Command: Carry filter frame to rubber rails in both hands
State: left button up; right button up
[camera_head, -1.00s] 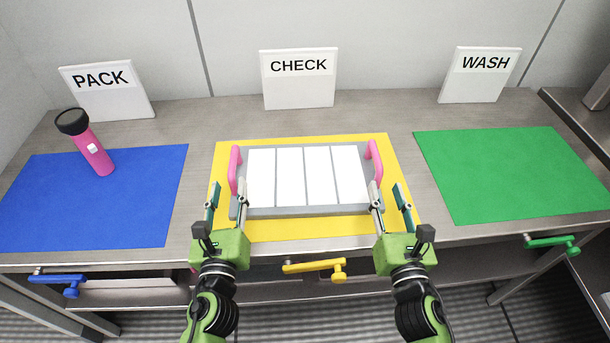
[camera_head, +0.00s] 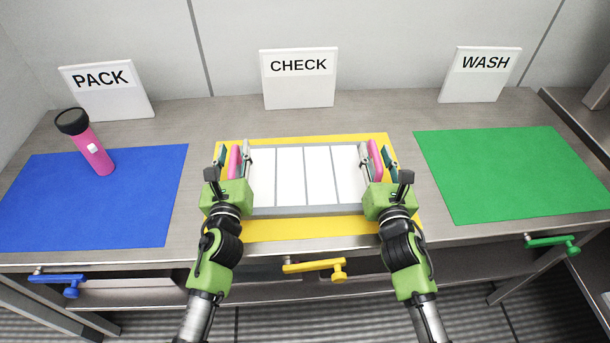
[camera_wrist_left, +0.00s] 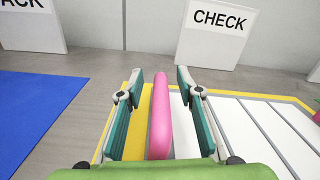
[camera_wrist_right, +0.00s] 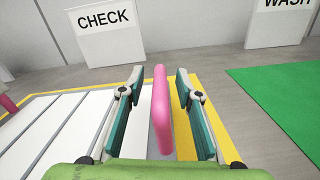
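The filter frame (camera_head: 305,210), grey with white panels and a pink handle at each side, lies on the yellow mat (camera_head: 305,229). My left gripper (camera_head: 233,158) is open around its left pink handle (camera_head: 235,161); the left wrist view shows this handle (camera_wrist_left: 160,118) between the fingers with gaps on both sides. My right gripper (camera_head: 377,156) is open around the right pink handle (camera_head: 375,158); the right wrist view shows that handle (camera_wrist_right: 161,112) between the fingers, with gaps. I see nothing identifiable as rubber rails.
A blue mat (camera_head: 95,205) with a pink flashlight-like object (camera_head: 92,150) is at left. A green mat (camera_head: 515,172) at right is clear. PACK (camera_head: 105,90), CHECK (camera_head: 298,78) and WASH (camera_head: 480,75) signs stand at the back.

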pick_arm(q)
grip_shut()
pick_arm(e)
grip_shut()
pick_arm(q)
jog(key=shift+r, duration=0.15)
pick_arm(e)
jog(key=shift+r, duration=0.1)
